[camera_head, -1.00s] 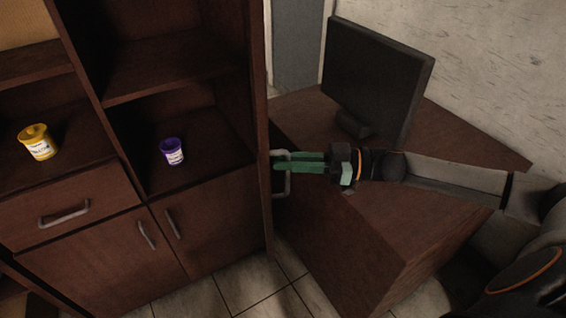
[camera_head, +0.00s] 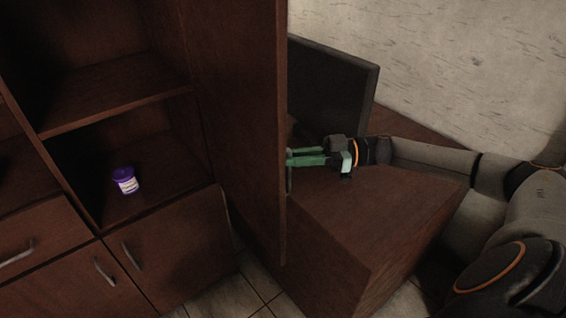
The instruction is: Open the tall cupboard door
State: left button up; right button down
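The tall cupboard door (camera_head: 242,110) stands swung out from the cupboard, its brown face toward me and its free edge to the right. Its grey metal handle (camera_head: 289,182) shows only in part past that edge, on the far side. My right gripper (camera_head: 291,158), with green fingers, reaches in from the right. Its fingers are close together at the handle, and their tips are partly hidden by the door edge. The gripper appears closed on the handle. My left gripper is not in view.
A purple-lidded tub (camera_head: 125,181) stands on the open cupboard shelf (camera_head: 160,187). Drawers and lower doors are shut. Behind the door are a brown desk (camera_head: 385,215) and a dark monitor (camera_head: 335,90). Tiled floor (camera_head: 225,296) shows below.

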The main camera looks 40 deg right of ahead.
jog(key=shift+d, duration=0.1)
jog(key=c, duration=0.9)
grip_release()
jog(key=shift+w, duration=0.1)
jog(key=shift+b+v, duration=0.95)
jog(key=shift+v, duration=5.3)
jog(key=shift+d, duration=0.1)
